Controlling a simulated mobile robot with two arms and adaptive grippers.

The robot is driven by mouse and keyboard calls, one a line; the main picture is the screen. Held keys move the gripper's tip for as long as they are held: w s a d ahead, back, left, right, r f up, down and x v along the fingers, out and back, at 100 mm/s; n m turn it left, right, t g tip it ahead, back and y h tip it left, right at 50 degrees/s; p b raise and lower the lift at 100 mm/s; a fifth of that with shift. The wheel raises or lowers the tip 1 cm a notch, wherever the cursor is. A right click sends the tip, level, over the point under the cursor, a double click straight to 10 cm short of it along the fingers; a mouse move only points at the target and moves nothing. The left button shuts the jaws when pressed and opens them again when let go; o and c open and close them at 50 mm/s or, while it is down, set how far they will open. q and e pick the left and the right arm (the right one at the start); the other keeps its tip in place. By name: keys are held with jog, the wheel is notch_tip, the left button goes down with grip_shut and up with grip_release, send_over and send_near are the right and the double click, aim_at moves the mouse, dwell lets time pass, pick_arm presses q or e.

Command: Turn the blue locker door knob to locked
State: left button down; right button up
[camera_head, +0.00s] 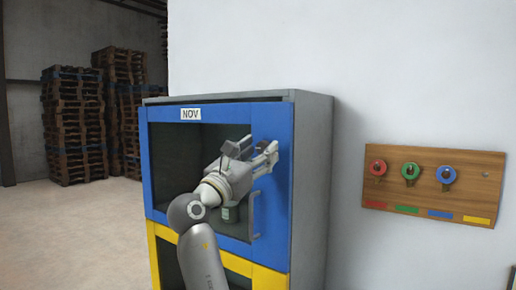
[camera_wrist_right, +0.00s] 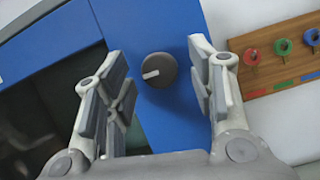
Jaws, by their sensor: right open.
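The blue locker door (camera_head: 168,160) is the upper door of a grey locker, with a dark window and a label reading NOV. Its round dark knob (camera_wrist_right: 159,71) shows in the right wrist view, with a pale pointer mark toward the lower left. In the head view the knob is hidden behind my right gripper (camera_head: 259,149). In the wrist view the open fingers of my right gripper (camera_wrist_right: 162,85) stand on either side of the knob, apart from it. My left gripper is in neither view.
A grey handle (camera_head: 254,214) is on the blue door below my right gripper. A yellow door (camera_head: 238,264) is underneath. A wooden board (camera_head: 433,170) with red, green and blue tags hangs on the wall at right. Pallets (camera_head: 75,125) stand at back left; the floor there is clear.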

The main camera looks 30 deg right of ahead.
jog(key=c, duration=1)
